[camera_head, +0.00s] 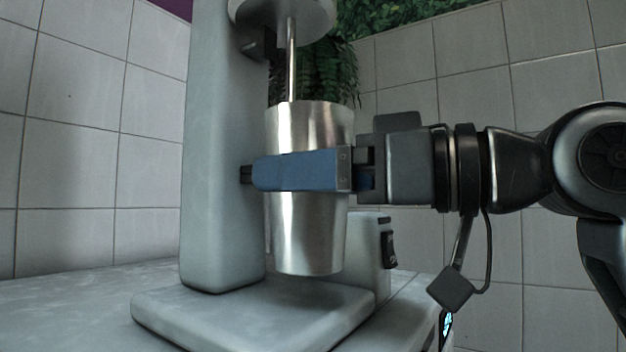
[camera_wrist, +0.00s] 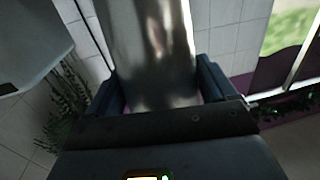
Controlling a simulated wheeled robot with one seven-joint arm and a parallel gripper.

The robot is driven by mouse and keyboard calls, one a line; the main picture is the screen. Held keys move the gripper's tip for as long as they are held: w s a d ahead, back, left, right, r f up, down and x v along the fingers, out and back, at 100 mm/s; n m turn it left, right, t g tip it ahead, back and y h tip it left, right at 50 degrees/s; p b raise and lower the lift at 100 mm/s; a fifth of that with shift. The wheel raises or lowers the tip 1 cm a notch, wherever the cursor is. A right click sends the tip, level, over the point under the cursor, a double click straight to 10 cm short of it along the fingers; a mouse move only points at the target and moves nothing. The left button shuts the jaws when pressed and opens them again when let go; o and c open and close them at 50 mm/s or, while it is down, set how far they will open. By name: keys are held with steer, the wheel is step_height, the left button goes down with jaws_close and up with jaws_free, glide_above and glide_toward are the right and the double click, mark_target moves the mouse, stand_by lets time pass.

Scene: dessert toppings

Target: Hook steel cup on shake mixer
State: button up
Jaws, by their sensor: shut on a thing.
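The steel cup (camera_head: 310,240) is tall, shiny and upright, held above the mixer's base in the head view. My gripper (camera_head: 298,170) reaches in from the right and is shut on the cup around its middle. The cup also fills the upper middle of the wrist view (camera_wrist: 150,50), between my blue fingers. The shake mixer (camera_head: 217,150) is pale grey, with a column just left of the cup. Its thin metal spindle (camera_head: 291,60) comes down from the head and its lower end is hidden at the cup's mouth. A dark bracket (camera_head: 255,47) shows on the column above the cup's rim.
The mixer's base (camera_head: 215,318) lies below the cup with a gap between. A grey block with a dark switch (camera_head: 388,245) stands at its right. Tiled walls (camera_head: 70,140) are behind, and a green plant (camera_head: 335,75) hangs behind the spindle. The counter at left (camera_head: 60,300) is clear.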

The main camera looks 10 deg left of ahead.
steer(key=shift+r, duration=0.3)
steer(key=shift+w+a+r+p, duration=0.1)
steer(key=shift+r+p, duration=0.9)
steer(key=shift+r, duration=0.2)
steer(key=shift+w+a+r+h+p, duration=0.1)
steer(key=shift+a+r+h+p, duration=0.05)
steer(key=shift+r+p, duration=0.3)
steer(key=shift+a+r+h+p, duration=0.15)
steer(key=shift+r+p, duration=0.05)
steer(key=shift+r, duration=0.35)
steer(key=shift+w+a+r, duration=0.1)
steer(key=shift+a+r, duration=0.15)
steer(key=shift+r, duration=0.5)
steer(key=shift+r, duration=0.15)
